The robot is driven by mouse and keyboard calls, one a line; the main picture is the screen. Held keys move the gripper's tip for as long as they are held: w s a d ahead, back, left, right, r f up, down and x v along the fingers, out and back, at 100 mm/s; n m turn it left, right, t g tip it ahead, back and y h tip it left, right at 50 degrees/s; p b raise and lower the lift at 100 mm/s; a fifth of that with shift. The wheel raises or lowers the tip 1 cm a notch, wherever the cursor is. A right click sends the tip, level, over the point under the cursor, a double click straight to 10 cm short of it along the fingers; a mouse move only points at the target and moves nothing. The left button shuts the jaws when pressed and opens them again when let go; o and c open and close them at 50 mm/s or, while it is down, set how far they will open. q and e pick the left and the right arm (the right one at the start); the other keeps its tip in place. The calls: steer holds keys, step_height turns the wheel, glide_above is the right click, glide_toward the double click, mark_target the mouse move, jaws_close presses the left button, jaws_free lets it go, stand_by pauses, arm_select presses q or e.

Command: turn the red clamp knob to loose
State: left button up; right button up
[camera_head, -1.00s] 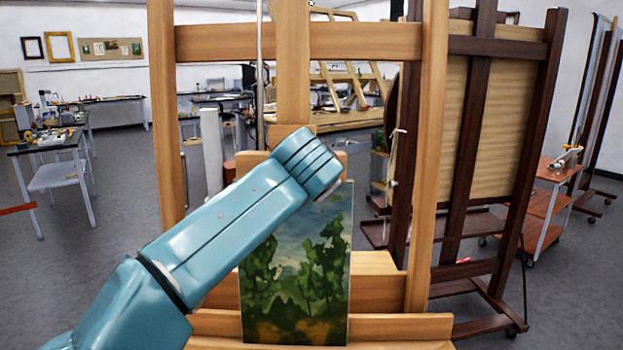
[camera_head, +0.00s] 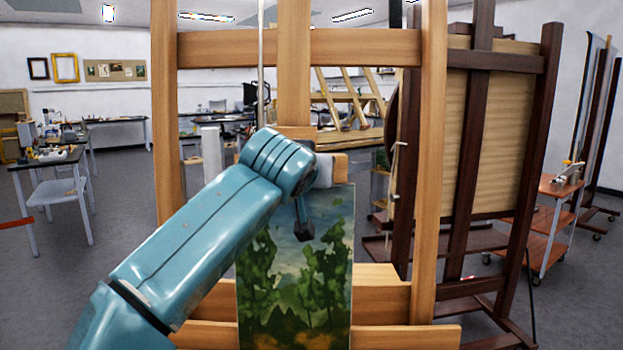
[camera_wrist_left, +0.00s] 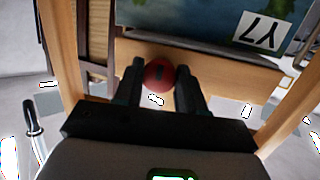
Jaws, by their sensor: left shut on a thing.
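The red clamp knob (camera_wrist_left: 159,76) is round and shows in the left wrist view between the two dark fingers of my left gripper (camera_wrist_left: 161,68). The fingers are shut on its sides. A dark mark shows on the knob's face, but I cannot tell how far it is turned. In the head view my teal left arm reaches across to the wooden easel (camera_head: 432,150), and a dark part of it hangs in front of the painting (camera_head: 300,285). The knob is hidden in the head view. My right gripper is in neither view.
The painting rests on the easel's ledge. A dark easel (camera_head: 525,150) stands close on the right, with an orange trolley (camera_head: 550,188) beyond it. A work table (camera_head: 45,160) stands at the far left. Open grey floor lies at the left.

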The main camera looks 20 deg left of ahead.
arm_select(q)
steer(key=shift+n, duration=0.3)
stand_by(0.4)
steer(key=o, duration=1)
steer(key=shift+s, duration=0.1)
steer(key=shift+o, duration=0.2)
steer(key=b+v, duration=0.3)
steer(key=v, duration=1.3)
steer(key=shift+s+b, duration=0.2)
steer(key=shift+b, duration=0.2)
